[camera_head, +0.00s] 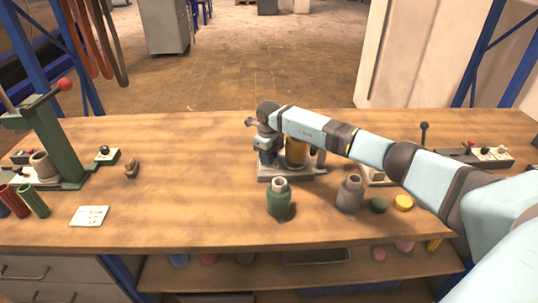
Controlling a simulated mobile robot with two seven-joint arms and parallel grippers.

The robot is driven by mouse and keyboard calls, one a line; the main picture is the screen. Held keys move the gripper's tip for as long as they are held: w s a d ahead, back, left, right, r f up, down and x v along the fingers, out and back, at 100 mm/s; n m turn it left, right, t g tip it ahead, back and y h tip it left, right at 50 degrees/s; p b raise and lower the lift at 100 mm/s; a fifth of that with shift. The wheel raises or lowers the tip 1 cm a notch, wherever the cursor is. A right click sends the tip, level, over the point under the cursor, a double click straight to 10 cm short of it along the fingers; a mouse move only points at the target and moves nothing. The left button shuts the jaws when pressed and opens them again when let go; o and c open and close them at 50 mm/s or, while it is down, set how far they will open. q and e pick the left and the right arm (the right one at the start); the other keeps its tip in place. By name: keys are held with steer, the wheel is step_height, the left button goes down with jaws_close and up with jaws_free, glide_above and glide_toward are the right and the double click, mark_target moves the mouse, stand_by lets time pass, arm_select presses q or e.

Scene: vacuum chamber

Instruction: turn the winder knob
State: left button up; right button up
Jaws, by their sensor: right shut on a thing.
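The winder (297,155) stands at the middle of the bench, a grey base plate carrying a brass-coloured cylinder and dark posts. My right arm reaches in from the right, above and partly in front of it. My right gripper (265,147) points down at the left side of the winder and is shut on the winder knob. The knob itself is mostly hidden by the gripper and wrist. My left gripper is not in view.
A green bottle (278,199) and a grey bottle (350,194) stand in front of the winder. A green press (61,150) stands at the left, near coloured tubes and a white card (90,216).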

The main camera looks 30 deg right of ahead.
steer(key=shift+m, duration=0.6)
steer(key=o, duration=0.9)
step_height(320, 180, up, 14)
steer(key=shift+f, duration=0.1)
stand_by(0.5)
